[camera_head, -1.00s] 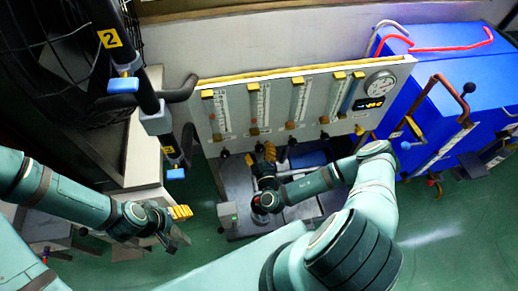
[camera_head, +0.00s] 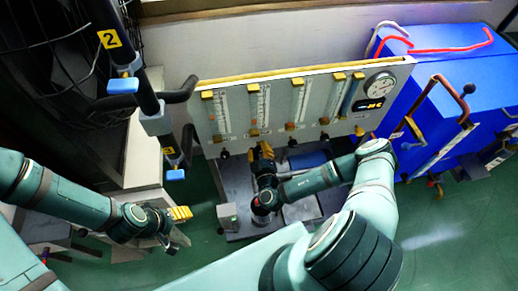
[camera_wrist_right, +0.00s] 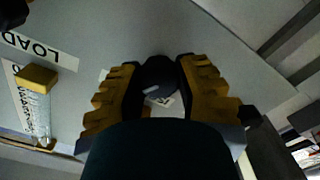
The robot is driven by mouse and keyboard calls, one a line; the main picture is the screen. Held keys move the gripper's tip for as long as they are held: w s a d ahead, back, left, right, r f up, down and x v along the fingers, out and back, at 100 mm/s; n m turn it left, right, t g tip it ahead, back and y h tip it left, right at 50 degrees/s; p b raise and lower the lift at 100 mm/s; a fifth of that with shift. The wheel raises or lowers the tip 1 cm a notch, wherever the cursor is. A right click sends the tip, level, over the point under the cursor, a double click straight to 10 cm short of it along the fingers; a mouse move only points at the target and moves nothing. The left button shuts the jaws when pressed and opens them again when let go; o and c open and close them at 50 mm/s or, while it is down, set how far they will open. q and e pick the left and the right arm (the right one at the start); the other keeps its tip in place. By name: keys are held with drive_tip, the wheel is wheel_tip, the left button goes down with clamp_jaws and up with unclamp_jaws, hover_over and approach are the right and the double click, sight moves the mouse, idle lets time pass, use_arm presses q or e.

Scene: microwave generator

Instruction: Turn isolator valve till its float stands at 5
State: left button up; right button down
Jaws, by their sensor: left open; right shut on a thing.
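The grey panel (camera_head: 275,100) carries several upright float tubes with yellow caps and a row of dark knobs along its lower edge. My right gripper (camera_head: 262,150) is at that lower edge, below the second tube from the left (camera_head: 259,105). In the right wrist view its yellow fingers (camera_wrist_right: 161,90) are shut on a dark round knob (camera_wrist_right: 160,74). I cannot read which valve this knob belongs to, nor the float's exact scale mark. My left gripper (camera_head: 180,213) is open and empty, low at the left, away from the panel.
A round gauge (camera_head: 380,84) and a small display (camera_head: 370,104) sit at the panel's right end. Blue cabinets (camera_head: 450,90) stand to the right. A black post (camera_head: 140,90) with blue handles stands left. A "LOAD" label (camera_wrist_right: 40,50) shows in the wrist view.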

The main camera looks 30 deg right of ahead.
drive_tip(key=shift+w+r+n+p, duration=0.1)
drive_tip(key=shift+r+n+p, duration=0.05)
drive_tip(key=shift+n+p, duration=2)
drive_tip(key=shift+n, duration=0.25)
drive_tip(key=shift+n+p, duration=0.3)
drive_tip(key=shift+n, duration=0.3)
drive_tip(key=c, duration=0.6)
unclamp_jaws()
drive_tip(key=shift+f, duration=0.2)
drive_tip(key=v, duration=1.2)
